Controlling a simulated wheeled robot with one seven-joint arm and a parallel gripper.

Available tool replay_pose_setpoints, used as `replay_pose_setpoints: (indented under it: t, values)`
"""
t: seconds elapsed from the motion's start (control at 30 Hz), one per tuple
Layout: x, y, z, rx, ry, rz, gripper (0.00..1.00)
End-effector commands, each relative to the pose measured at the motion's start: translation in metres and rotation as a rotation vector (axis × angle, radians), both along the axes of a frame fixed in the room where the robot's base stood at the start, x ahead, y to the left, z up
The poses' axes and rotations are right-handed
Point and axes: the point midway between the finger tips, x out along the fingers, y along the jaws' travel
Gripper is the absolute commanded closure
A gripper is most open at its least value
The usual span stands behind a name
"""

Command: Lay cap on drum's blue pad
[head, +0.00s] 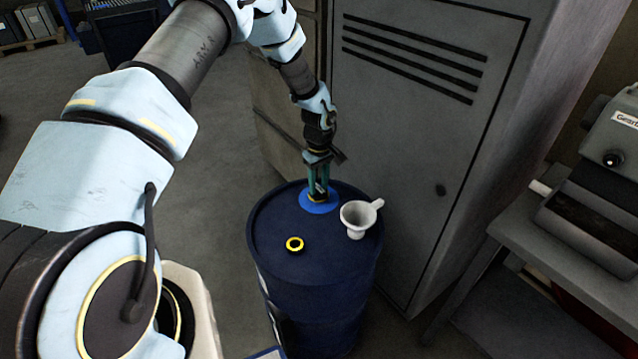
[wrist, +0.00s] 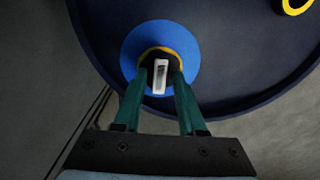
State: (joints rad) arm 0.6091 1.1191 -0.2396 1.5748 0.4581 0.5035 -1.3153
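The blue pad (head: 330,207) is a round disc on top of the dark blue drum (head: 276,212), near its far edge. The pad (wrist: 190,49) also shows in the wrist view. The cap (wrist: 149,54), dark with a yellow rim and a pale bar in its middle, is over the pad; whether it rests flat is unclear. My gripper (head: 318,193) points down at the pad. In the wrist view the teal fingertips of my gripper (wrist: 162,75) stand either side of the pale bar and partly hide the cap. I cannot tell whether they press on it.
A yellow-rimmed round fitting (head: 294,244) is on the drum's near side. A white funnel (head: 358,217) stands on the drum's right side, close to my gripper. A grey cabinet (head: 400,130) rises behind the drum. A grey bench (head: 560,245) is at the right.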

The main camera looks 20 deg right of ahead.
Motion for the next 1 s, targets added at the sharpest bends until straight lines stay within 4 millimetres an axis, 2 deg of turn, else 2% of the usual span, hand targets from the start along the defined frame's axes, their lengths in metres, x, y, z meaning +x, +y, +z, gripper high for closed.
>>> replay_pose_setpoints:
  t: [0.03, 0.1, 0.47, 0.57, 0.9, 1.0]
  values:
    - [0.0, 0.0, 0.0, 0.0, 0.0, 0.0, 0.53]
    - [0.0, 0.0, 0.0, 0.0, 0.0, 0.0, 0.45]
    - [0.0, 0.0, 0.006, 0.0, -0.001, 0.0, 0.45]
    - [0.001, 0.0, 0.019, -0.002, -0.002, 0.001, 0.45]
    - [0.0, 0.0, 0.084, -0.002, -0.002, 0.0, 0.45]
    - [0.0, 0.0, 0.097, -0.001, -0.001, 0.001, 0.45]
